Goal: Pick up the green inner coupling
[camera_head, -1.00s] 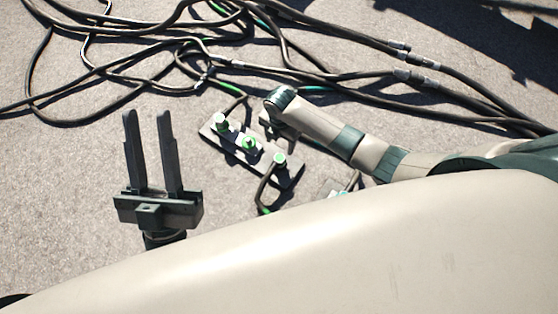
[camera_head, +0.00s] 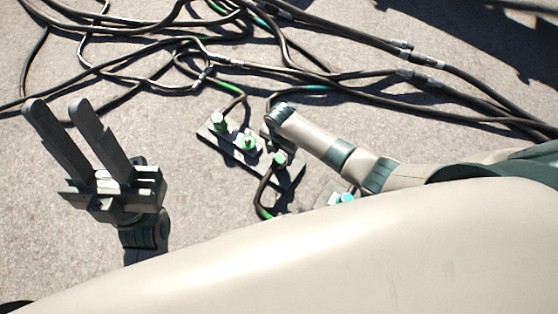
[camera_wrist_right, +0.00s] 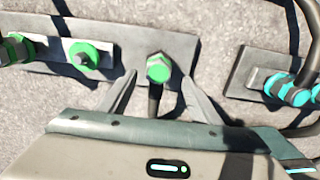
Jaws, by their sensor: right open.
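A dark plate (camera_head: 229,147) on the ground carries three green couplings in a row. They are at its upper left (camera_head: 217,121), middle (camera_head: 249,142) and lower right (camera_head: 279,160). In the right wrist view, the rightmost green coupling (camera_wrist_right: 159,68) sits just beyond and between the fingertips of my right gripper (camera_wrist_right: 158,82). That gripper is open, with nothing gripped. In the head view my right arm reaches the plate's upper right side, and its fingers are not clearly seen. My left gripper (camera_head: 57,106) is open and empty, left of the plate.
A second plate (camera_wrist_right: 244,76) with cyan couplings (camera_wrist_right: 288,90) lies right of the green row in the right wrist view. Dark cables (camera_head: 150,65) tangle across the ground behind. Bare ground (camera_head: 190,200) lies between my left gripper and the plate.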

